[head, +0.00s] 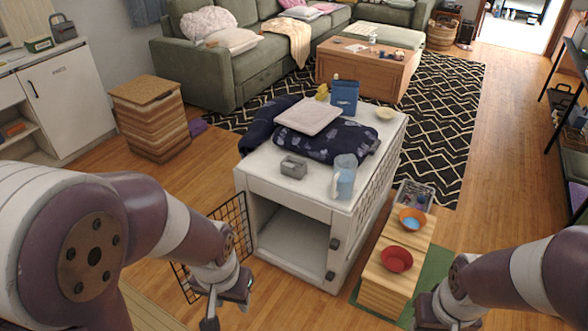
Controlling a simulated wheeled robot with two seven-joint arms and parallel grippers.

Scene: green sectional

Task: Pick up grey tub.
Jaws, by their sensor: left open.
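The grey tub (293,167) is a small open-topped box in the head view. It sits on the near part of the top of a white pet crate (262,187), in front of a dark blue patterned cloth (325,141). My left gripper (225,305) is open, low in front of the crate and to the left, well apart from the tub. My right gripper (432,318) is at the lower right by the wooden bench, partly cut off by the frame edge; its fingers do not show clearly.
A clear pitcher (344,178) stands right of the tub. The crate's wire door (235,228) hangs open at the left. A wooden bench (383,285) with red (397,259) and orange (412,219) bowls stands right of the crate. A striped hamper (150,118) stands left, with bare floor between.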

